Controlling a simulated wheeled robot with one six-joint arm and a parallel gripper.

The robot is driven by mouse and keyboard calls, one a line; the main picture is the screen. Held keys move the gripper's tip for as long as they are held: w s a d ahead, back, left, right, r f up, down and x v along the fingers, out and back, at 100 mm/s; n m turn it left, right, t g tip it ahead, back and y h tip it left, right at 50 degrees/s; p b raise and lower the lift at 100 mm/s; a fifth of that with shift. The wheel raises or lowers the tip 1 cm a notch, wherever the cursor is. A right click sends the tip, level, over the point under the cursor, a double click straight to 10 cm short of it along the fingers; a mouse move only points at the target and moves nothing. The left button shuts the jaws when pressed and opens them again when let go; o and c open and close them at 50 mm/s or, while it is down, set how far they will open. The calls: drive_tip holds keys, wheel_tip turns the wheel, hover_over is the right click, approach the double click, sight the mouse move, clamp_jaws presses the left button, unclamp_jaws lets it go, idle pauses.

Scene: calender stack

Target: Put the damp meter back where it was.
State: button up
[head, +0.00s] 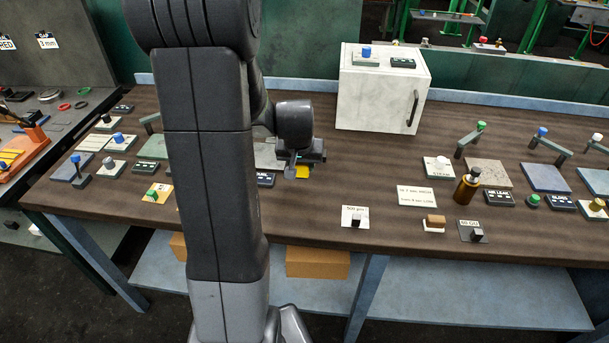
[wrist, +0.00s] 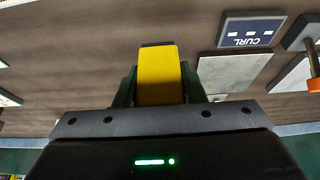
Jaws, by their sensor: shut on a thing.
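A yellow block with a dark far end (wrist: 158,80), which looks like the damp meter, sits between the two dark fingers of my gripper (wrist: 158,92) in the wrist view. The gripper is shut on it. In the head view my gripper (head: 297,173) is over the middle of the brown bench, and a small yellow part (head: 303,172) shows at its tip. I cannot tell whether the block touches the bench. No label on the block is readable, and no marked place for it is clearly seen.
A dark CURL plate (wrist: 250,31) and a grey pad (wrist: 232,75) lie close on the right in the wrist view. A white cabinet (head: 380,90) stands behind on the bench (head: 350,160). A brown bottle (head: 467,187) and several cards are to the right.

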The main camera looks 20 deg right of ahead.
sight(302, 173)
drive_tip(key=shift+f, duration=1.95)
drive_tip(key=shift+f, duration=0.25)
drive_tip(key=o, duration=1.2)
drive_tip(key=shift+r, duration=0.1)
drive_tip(key=shift+o, duration=0.2)
drive_tip(key=shift+r, duration=0.35)
drive_tip(key=v, duration=1.1)
drive_tip(key=shift+s+r, duration=0.2)
drive_tip(key=shift+r, duration=0.05)
drive_tip(key=shift+a, duration=0.1)
